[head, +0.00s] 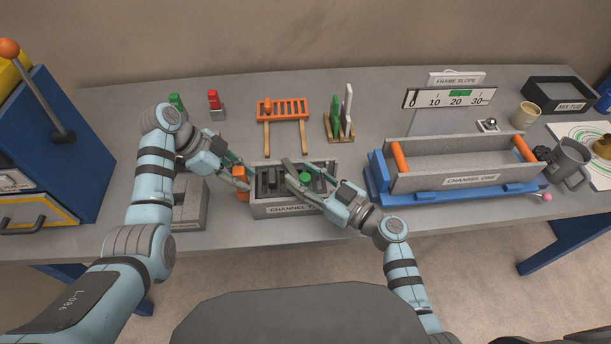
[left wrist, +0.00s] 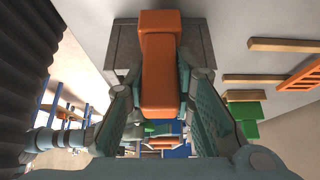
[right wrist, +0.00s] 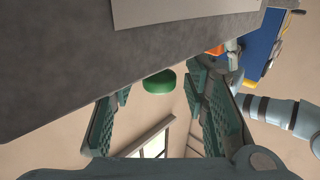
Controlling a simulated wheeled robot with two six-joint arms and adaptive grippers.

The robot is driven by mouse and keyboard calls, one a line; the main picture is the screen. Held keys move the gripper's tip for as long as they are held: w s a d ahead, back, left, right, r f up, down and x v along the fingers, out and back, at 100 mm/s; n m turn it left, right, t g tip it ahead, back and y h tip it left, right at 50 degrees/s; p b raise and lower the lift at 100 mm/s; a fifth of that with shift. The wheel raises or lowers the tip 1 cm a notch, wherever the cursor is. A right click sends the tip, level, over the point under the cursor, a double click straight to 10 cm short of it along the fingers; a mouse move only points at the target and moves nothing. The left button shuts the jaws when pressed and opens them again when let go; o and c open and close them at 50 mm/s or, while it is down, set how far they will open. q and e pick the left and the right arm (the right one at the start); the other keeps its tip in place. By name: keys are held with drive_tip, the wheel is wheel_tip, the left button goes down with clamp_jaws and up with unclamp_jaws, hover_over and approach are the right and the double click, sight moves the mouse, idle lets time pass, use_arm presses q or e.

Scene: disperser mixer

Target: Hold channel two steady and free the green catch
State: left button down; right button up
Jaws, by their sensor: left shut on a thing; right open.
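Channel two (head: 268,211) is a grey trough with a front label, on the near middle of the table. An orange handle (head: 241,191) is at its left end. My left gripper (head: 243,178) is shut on this handle, whose orange block also fills the middle of the left wrist view (left wrist: 160,75). The round green catch (head: 306,177) shows near the trough's right end. My right gripper (head: 300,176) is open around it. In the right wrist view the green catch (right wrist: 158,83) lies between the open fingers, with gaps on both sides. The fingers partly cover the trough's inside.
Channel one (head: 440,182), in a blue cradle with orange rollers, stands to the right. A grey block (head: 190,213) stands left of channel two. An orange rack (head: 284,108) and a wooden stand (head: 339,130) are behind. A grey mug (head: 570,162) is further right.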

clamp_jaws()
drive_tip(key=d+n+g+y, duration=0.1)
drive_tip(key=g, duration=0.1)
drive_tip(key=w+d+n+g+y, duration=0.1)
drive_tip(key=n, duration=0.1)
drive_tip(key=shift+w+g+y, duration=0.2)
drive_tip(key=shift+g+y, duration=0.2)
unclamp_jaws()
